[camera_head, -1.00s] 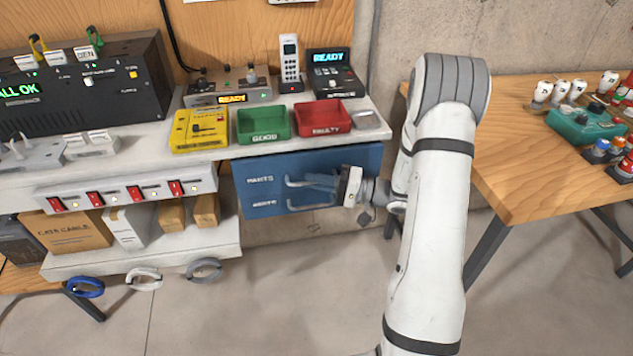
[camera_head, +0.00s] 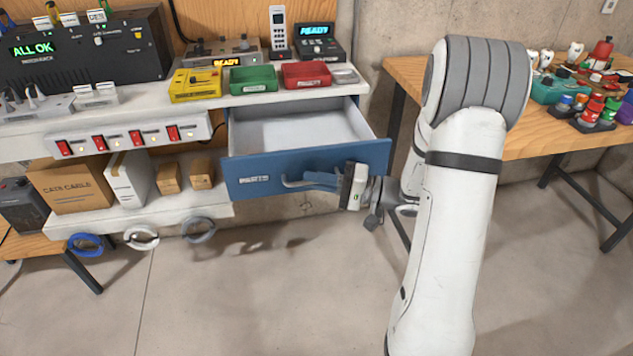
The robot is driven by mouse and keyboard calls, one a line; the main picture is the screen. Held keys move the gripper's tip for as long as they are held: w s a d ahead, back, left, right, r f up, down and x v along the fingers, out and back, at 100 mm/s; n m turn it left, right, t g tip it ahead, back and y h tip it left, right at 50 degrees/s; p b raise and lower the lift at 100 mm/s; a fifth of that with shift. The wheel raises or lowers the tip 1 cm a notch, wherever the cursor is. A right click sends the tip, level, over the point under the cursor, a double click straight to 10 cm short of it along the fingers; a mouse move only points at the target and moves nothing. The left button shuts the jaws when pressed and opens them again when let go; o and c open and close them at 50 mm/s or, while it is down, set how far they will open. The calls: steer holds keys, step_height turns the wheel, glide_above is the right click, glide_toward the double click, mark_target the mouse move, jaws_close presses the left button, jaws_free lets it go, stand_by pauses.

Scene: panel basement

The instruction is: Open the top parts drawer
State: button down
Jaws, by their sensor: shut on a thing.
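The top parts drawer (camera_head: 240,163) is pulled out from under the workbench, in the middle of the head view. Its blue front with a small white label faces me, and its pale interior (camera_head: 300,133) looks empty. My gripper (camera_head: 322,179) comes in from the right and is shut on the grey bar handle (camera_head: 293,184) of this drawer. The fingers cover the handle's right part. The lower drawer is hidden behind the pulled-out front.
Green (camera_head: 254,79) and red (camera_head: 306,75) trays and a yellow device (camera_head: 195,85) stand on the bench above. A shelf with boxes (camera_head: 72,186) is at left. A wooden table (camera_head: 535,132) with small items stands at right. The floor below the drawer is clear.

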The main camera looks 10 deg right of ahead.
steer(key=shift+s, duration=0.65)
